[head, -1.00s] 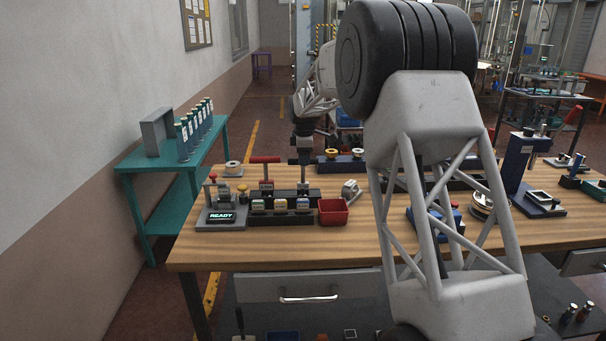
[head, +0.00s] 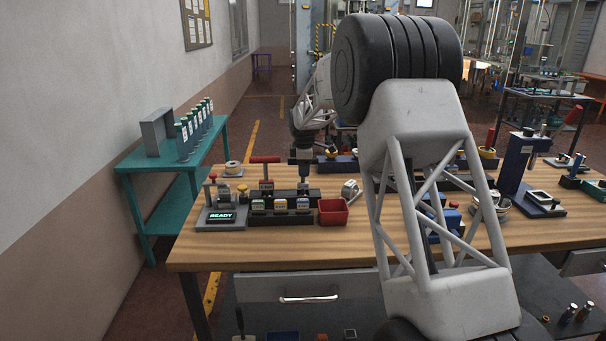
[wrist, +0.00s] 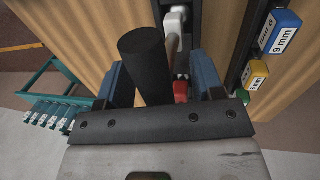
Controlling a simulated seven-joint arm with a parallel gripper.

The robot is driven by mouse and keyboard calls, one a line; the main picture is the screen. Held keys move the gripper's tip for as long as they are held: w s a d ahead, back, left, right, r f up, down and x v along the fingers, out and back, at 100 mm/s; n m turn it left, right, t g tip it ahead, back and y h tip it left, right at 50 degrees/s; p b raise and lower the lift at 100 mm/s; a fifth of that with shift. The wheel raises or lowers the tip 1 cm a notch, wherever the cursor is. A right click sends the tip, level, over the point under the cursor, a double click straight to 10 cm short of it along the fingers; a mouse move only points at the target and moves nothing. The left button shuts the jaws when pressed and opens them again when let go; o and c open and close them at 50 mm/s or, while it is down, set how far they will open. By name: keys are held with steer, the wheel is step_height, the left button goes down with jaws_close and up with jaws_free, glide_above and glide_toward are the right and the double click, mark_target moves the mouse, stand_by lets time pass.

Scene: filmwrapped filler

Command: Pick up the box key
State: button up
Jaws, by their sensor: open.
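My gripper (head: 303,156) hangs over the right end of the black key rack (head: 266,218) in the head view. A key with a dark shaft (head: 303,185) stands upright in the rack right below it. In the wrist view a thick black cylinder (wrist: 145,55), which looks like that key's handle, rises between the open blue fingers of my gripper (wrist: 163,85). I cannot tell whether it touches a finger. A red T-handled key (head: 265,160) stands to the left in the rack. A blue 9 mm label (wrist: 284,38) shows beside a yellow one (wrist: 256,74).
A red bin (head: 333,212) stands just right of the rack, with a grey part (head: 350,189) behind it. A device reading READY (head: 221,217) is at the left. The wooden bench front (head: 290,252) is clear. My arm hides part of the bench's right side.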

steer(key=shift+c, duration=0.3)
steer(key=c, duration=1.1)
steer(key=shift+o, duration=0.2)
steer(key=shift+r, duration=0.1)
steer(key=shift+r, duration=4.95)
jaws_close()
steer(key=shift+d, duration=0.1)
steer(key=s+d+f+n, duration=0.1)
steer(key=s+d+n, duration=0.1)
steer(key=d, duration=1.2)
steer(key=shift+s+d+f, duration=0.15)
steer(key=shift+d+f, duration=0.05)
steer(key=shift+d, duration=0.05)
